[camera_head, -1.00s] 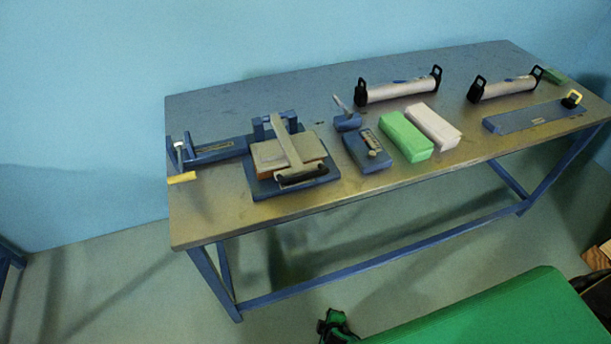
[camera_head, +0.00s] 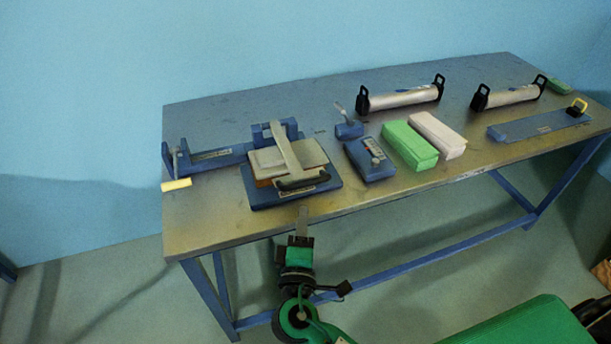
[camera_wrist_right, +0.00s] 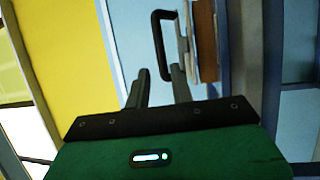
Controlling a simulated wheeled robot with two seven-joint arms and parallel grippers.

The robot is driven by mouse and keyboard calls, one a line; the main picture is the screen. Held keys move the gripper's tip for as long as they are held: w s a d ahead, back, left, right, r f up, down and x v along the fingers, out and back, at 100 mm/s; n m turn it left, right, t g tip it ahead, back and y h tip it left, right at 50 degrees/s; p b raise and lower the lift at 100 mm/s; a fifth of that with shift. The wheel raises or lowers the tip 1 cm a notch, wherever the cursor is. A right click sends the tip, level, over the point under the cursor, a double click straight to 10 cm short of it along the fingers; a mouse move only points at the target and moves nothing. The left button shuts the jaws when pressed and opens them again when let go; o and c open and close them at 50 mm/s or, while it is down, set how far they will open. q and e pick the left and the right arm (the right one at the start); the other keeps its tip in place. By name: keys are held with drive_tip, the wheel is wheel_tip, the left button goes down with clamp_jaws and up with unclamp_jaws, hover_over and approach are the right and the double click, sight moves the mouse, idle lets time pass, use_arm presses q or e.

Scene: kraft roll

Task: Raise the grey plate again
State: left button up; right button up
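The grey plate (camera_head: 264,160) is down, lying about flat over a brown block (camera_head: 263,183) on a blue press base (camera_head: 328,185). A pale lever arm crosses it to a black handle (camera_head: 303,182) at the front; the handle also shows in the right wrist view (camera_wrist_right: 157,45). My right gripper (camera_head: 302,212) is at the table's front edge, just in front of the handle. In the right wrist view its fingers (camera_wrist_right: 161,72) are apart and empty, with the handle beyond their tips. My left gripper is not in view.
Left of the press is a blue fixture (camera_head: 215,160) with a yellow bar (camera_head: 176,185). To the right are a blue control box (camera_head: 368,160), a green block (camera_head: 409,147) and a white block (camera_head: 438,134). Silver rollers (camera_head: 403,97) lie behind. The front left tabletop is clear.

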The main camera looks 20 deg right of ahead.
sight(305, 186)
drive_tip(key=p+x, duration=0.2)
drive_tip(key=x, duration=1)
drive_tip(key=shift+p, duration=0.3)
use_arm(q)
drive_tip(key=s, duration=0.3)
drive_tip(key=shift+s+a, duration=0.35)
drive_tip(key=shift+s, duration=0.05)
use_arm(e)
drive_tip(key=shift+s+a, duration=0.1)
clamp_jaws()
